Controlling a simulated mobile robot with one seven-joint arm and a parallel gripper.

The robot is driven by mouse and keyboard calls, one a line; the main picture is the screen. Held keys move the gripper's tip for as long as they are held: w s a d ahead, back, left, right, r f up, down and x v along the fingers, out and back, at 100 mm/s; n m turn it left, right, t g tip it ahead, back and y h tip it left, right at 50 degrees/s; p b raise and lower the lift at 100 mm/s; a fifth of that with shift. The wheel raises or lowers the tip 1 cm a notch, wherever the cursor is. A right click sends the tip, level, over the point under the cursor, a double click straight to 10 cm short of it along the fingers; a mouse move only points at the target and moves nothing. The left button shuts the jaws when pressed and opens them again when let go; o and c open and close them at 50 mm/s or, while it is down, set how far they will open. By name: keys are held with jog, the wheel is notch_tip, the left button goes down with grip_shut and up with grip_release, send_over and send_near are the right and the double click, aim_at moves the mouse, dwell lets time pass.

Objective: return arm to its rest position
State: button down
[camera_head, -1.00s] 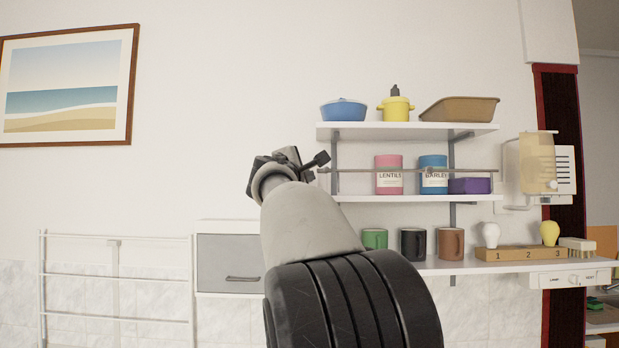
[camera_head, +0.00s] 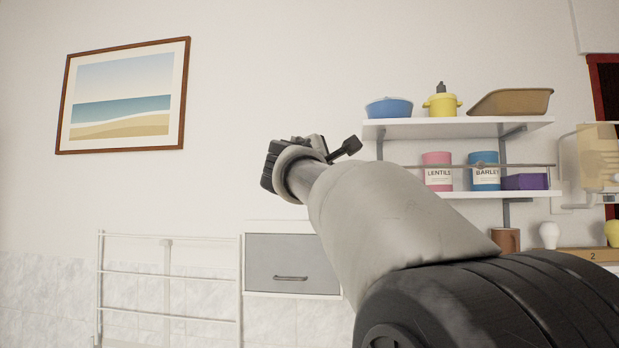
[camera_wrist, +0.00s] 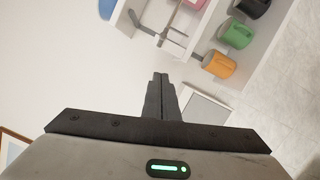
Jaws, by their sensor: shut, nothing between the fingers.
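My arm reaches from the lower right of the head view up towards the middle, in front of the wall. My gripper (camera_wrist: 160,78) shows in the wrist view with its two dark fingers together and nothing between them. In the head view the gripper's dark end is small and turned away, so its fingers do not show clearly. The arm hides part of the shelves behind it, including some of the mugs on the lowest shelf.
A wall shelf (camera_head: 440,130) holds a blue dish (camera_head: 389,108), a yellow pot (camera_head: 442,104) and a brown pan (camera_head: 510,102). Lentils (camera_head: 437,171) and barley (camera_head: 484,171) canisters stand below. A grey drawer (camera_head: 290,264), white rack (camera_head: 168,290) and framed picture (camera_head: 123,96) are left.

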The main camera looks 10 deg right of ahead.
jog(key=s+d+f+m+g+y+p, duration=0.2)
jog(key=s+f+m+g+y+p, duration=0.3)
jog(key=s+f, duration=0.7)
jog(key=s+a+f+m+g+y, duration=0.2)
jog(key=s+a+f, duration=0.4)
jog(key=s+f, duration=0.5)
jog(key=s+a+f+m+g+y, duration=0.2)
jog(key=s+a+f+m+y, duration=0.2)
jog(key=s+f, duration=0.8)
notch_tip(320, 180, down, 5)
jog(key=a+m, duration=0.2)
jog(key=m, duration=0.1)
jog(key=shift+a+g+p, duration=0.3)
jog(key=shift+p, duration=0.05)
